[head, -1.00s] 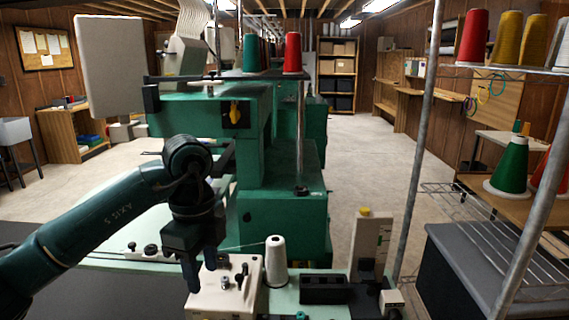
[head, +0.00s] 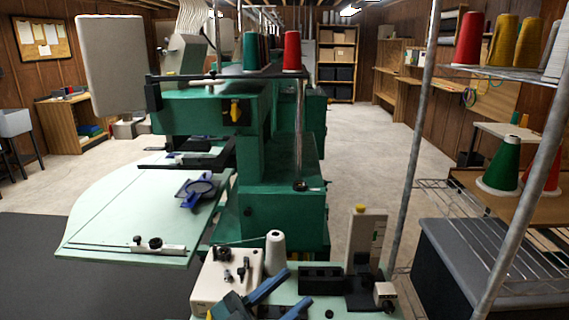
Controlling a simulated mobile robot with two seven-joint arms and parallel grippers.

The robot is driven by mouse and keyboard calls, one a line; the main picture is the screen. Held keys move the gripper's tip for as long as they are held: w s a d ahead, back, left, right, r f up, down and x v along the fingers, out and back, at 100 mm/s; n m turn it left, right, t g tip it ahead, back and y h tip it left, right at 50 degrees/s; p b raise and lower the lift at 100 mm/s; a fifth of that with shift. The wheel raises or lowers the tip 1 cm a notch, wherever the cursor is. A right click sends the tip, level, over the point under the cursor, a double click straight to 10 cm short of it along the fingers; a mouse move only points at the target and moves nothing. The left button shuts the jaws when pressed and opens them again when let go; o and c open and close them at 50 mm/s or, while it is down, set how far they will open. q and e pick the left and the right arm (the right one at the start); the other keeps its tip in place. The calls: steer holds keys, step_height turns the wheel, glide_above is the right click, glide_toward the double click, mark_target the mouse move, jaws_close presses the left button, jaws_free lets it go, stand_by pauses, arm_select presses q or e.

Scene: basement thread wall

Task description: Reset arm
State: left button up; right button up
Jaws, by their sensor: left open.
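My left gripper (head: 299,284) shows low at the bottom edge, its two blue fingers apart and pointing up and right. Nothing shows between the fingers. It is in front of a cream box with dark knobs (head: 213,282) on the pale green bench, overlapping the box's lower right part in the picture. I cannot tell whether it touches the box. Most of my left arm is out of the picture. My right gripper is not in view.
A white thread cone (head: 275,253) and a black block (head: 321,278) stand close to the gripper. The green machine (head: 284,200) rises behind. A pale table (head: 130,215) carries a blue hoop (head: 196,193). A metal rack (head: 409,190) is at right. Floor beyond is clear.

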arm_select(q)
steer(key=s+a+f+n+t+y+p, duration=0.1)
steer(key=a+f+n+t+y, duration=0.1)
steer(key=a+f+n+y, duration=0.45)
steer(key=s+a+f+n+t+y, duration=0.1)
steer(key=a+f+n+t+y, duration=0.1)
steer(key=a+f+n+y, duration=0.45)
steer(key=s+a+f+m+g+y, duration=0.1)
steer(key=s+f+g+y, duration=0.3)
steer(key=s+f, duration=0.6)
step_height(320, 180, down, 3)
steer(key=shift+a+r+g+p, duration=0.1)
steer(key=shift+a+g+p, duration=0.15)
steer(key=shift+g+p, duration=0.3)
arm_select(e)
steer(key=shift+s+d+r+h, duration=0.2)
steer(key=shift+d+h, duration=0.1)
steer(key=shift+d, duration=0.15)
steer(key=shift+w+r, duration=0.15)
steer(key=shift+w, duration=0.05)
